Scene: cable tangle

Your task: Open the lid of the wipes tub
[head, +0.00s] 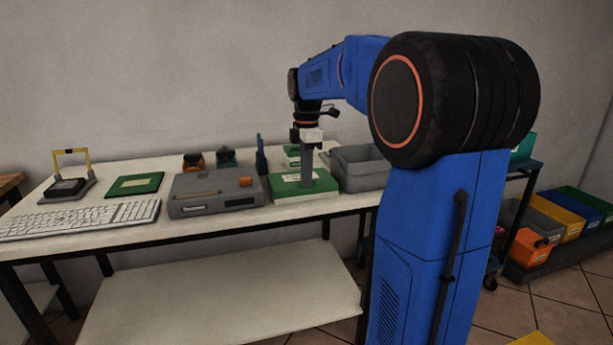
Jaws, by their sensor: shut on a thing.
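A low green box with a pale label (285,188) sits near the front edge of the white table; it may be the wipes tub, but I cannot tell for sure. My gripper (307,182) points straight down, its grey fingers reaching the top of this box and covering part of it. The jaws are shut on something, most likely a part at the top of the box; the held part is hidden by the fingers. A small green and white piece (293,149) shows just behind the gripper; I cannot tell whether it belongs to the box.
A grey device (215,203) stands left of the box, and an open grey bin (360,180) stands close on its right. A green board (135,184), a white keyboard (78,220) and a yellow-handled fixture (70,187) lie farther left. Coloured bins (560,232) stand at right.

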